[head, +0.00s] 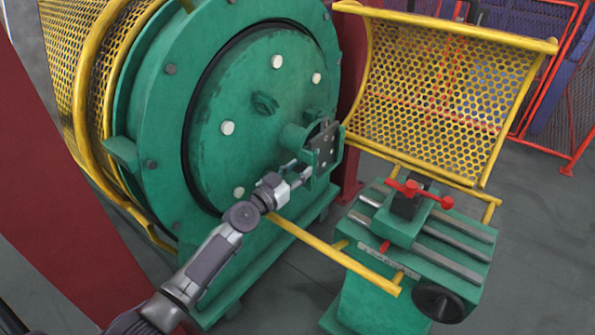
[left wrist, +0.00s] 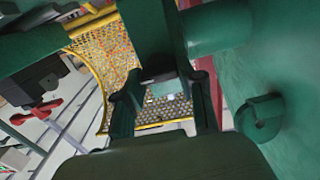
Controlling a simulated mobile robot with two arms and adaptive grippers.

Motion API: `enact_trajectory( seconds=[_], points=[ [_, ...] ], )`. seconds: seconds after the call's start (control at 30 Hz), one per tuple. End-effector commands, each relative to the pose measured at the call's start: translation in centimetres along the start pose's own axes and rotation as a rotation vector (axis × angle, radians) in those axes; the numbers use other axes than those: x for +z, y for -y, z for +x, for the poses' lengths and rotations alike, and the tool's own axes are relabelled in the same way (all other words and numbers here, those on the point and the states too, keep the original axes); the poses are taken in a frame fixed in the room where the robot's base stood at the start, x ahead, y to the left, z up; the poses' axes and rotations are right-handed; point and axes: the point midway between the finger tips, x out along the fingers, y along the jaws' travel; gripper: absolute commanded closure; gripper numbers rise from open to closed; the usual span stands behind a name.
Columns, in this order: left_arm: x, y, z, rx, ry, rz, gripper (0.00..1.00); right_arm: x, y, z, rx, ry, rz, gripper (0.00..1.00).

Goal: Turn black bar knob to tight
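The dark bar-shaped piece (head: 325,141), which looks like the black bar knob, sits on the green bracket (head: 298,138) at the right of the round green plate. Its turning position cannot be told. My left gripper (head: 300,172) is just below and left of it, with two thin fingers apart. In the left wrist view, two dark fingers (left wrist: 164,106) stand apart, with yellow mesh visible between them. A dark green block (left wrist: 148,35) is ahead of them. Whether the fingers touch the bar is unclear. My right gripper is not in view.
The round green plate (head: 250,110) is close behind the gripper. A yellow rail (head: 335,255) runs below it. A raised yellow mesh guard (head: 440,95), a red-handled clamp (head: 415,190) and a black handwheel (head: 438,303) are to the right.

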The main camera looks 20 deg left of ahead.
Motion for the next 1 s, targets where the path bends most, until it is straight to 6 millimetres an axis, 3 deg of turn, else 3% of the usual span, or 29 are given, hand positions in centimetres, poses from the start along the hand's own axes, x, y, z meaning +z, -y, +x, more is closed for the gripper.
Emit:
enact_trajectory(
  seconds=[0.03, 0.13, 0.57, 1.0],
  points=[
    [0.0, 0.0, 0.0, 0.0, 0.0, 0.0, 0.82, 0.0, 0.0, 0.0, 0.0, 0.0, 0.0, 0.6],
    [0.0, 0.0, 0.0, 0.0, 0.0, 0.0, 0.96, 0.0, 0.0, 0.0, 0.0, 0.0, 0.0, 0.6],
    [0.1, 0.0, 0.0, 0.001, 0.001, -0.106, 0.96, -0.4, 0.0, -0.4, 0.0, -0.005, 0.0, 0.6],
    [0.2, 0.2, 0.0, 0.0, 0.001, -0.489, 0.96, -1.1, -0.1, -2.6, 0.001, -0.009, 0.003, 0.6]
  ],
)
